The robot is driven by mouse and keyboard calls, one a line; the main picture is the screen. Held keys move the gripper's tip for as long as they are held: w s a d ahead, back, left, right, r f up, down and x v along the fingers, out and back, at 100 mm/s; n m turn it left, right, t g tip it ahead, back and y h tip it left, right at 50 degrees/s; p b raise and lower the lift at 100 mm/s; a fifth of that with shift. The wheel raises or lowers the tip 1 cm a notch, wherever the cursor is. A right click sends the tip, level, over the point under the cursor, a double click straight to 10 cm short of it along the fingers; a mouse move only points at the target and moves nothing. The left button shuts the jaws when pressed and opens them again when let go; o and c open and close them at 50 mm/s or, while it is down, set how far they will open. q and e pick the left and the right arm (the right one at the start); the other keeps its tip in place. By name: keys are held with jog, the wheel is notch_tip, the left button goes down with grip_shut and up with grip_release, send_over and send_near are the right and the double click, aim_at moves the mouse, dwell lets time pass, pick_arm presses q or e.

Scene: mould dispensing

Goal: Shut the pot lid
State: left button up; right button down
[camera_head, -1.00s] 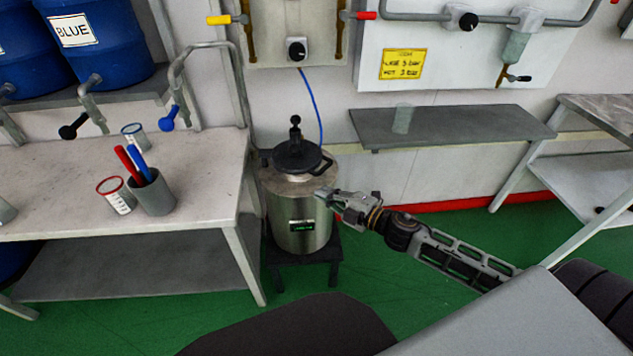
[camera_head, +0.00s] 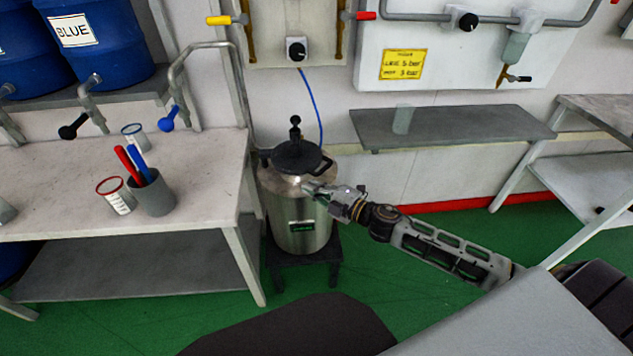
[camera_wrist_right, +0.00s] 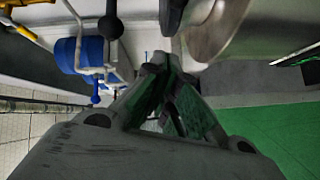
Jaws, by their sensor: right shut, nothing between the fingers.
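The pot (camera_head: 300,222) is a steel cylinder with a small green display, on a dark stand left of centre in the head view. Its black lid (camera_head: 297,157) with a knob lies on the top, with a black handle at its right side. I cannot tell whether the lid is latched. My right gripper (camera_head: 307,187) is shut and empty, in front of the pot's upper right side, just below the lid. In the right wrist view its fingers (camera_wrist_right: 155,70) meet, and part of the steel pot (camera_wrist_right: 215,30) shows above right. My left gripper is not in view.
The pot's dark stand (camera_head: 305,262) is on the green floor. A grey shelf (camera_head: 450,125) is on the wall at right. A blue hose (camera_head: 314,105) hangs behind the pot.

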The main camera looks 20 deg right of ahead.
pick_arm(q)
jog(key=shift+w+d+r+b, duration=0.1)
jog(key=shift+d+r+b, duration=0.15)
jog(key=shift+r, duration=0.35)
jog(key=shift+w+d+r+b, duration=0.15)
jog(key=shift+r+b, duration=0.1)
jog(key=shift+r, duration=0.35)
pick_arm(e)
jog(key=shift+w+d+f, duration=0.35)
jog(key=shift+w+d, duration=0.25)
jog(key=shift+w, duration=0.25)
jog(key=shift+w+d+f, duration=0.3)
jog(key=shift+w+d, duration=0.3)
jog(key=shift+w, duration=0.25)
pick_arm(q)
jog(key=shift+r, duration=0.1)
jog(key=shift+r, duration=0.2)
pick_arm(e)
jog(key=shift+w+d+n+g+y, duration=0.2)
jog(key=shift+w+d+n+y, duration=0.1)
jog(key=shift+d+y, duration=0.15)
jog(key=shift+w+d+n+g+y, duration=0.25)
jog(key=shift+d+y, duration=0.1)
jog(key=shift+d, duration=0.15)
jog(key=shift+r, duration=0.1)
